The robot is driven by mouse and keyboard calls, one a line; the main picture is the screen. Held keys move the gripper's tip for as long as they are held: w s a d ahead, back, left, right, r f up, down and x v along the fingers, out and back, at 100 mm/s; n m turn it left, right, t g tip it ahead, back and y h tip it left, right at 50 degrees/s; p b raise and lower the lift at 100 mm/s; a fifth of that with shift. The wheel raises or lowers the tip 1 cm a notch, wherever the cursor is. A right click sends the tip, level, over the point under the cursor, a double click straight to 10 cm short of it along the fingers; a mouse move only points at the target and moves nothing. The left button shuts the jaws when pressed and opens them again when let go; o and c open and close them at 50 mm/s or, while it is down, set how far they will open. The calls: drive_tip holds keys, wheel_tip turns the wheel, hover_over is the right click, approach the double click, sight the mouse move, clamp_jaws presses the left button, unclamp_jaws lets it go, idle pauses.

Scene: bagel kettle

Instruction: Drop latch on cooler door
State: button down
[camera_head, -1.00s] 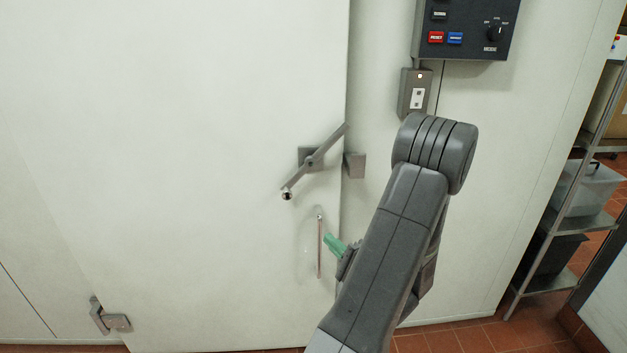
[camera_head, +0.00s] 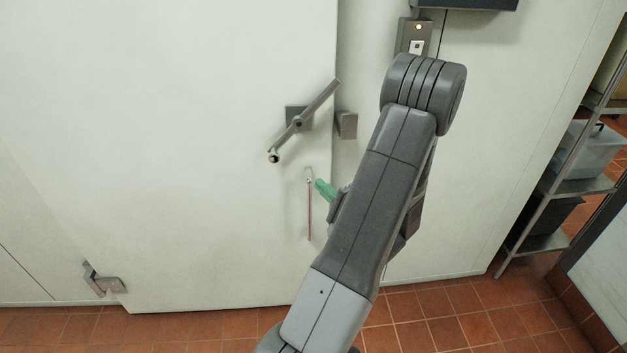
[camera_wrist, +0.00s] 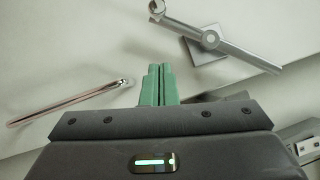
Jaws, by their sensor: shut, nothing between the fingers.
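The white cooler door (camera_head: 170,150) fills the left of the head view, its right edge close to the wall panel. The grey latch bar (camera_head: 318,104) is tilted on its square plate, upper end to the right, lower end with a knob to the left. It also shows in the wrist view (camera_wrist: 240,52). A grey catch block (camera_head: 346,125) sits just right of the door edge, below the bar's raised end. My gripper (camera_head: 321,186), with green fingers, is shut and empty below the latch and apart from it. The fingers also show in the wrist view (camera_wrist: 160,70).
A slim vertical door handle (camera_head: 309,205) is just left of my fingers; it also shows in the wrist view (camera_wrist: 65,103). A hinge (camera_head: 104,282) is at lower left. A control box (camera_head: 413,37) is on the wall above my arm. A wire shelf (camera_head: 560,190) stands at right.

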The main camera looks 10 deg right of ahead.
drive_tip(key=w+a+r+p, duration=0.2)
drive_tip(key=w+a+p, duration=0.1)
drive_tip(key=w+a, duration=0.4)
drive_tip(key=shift+w+a+r, duration=0.15)
drive_tip(key=shift+w+a, duration=0.15)
drive_tip(key=shift+a, duration=0.45)
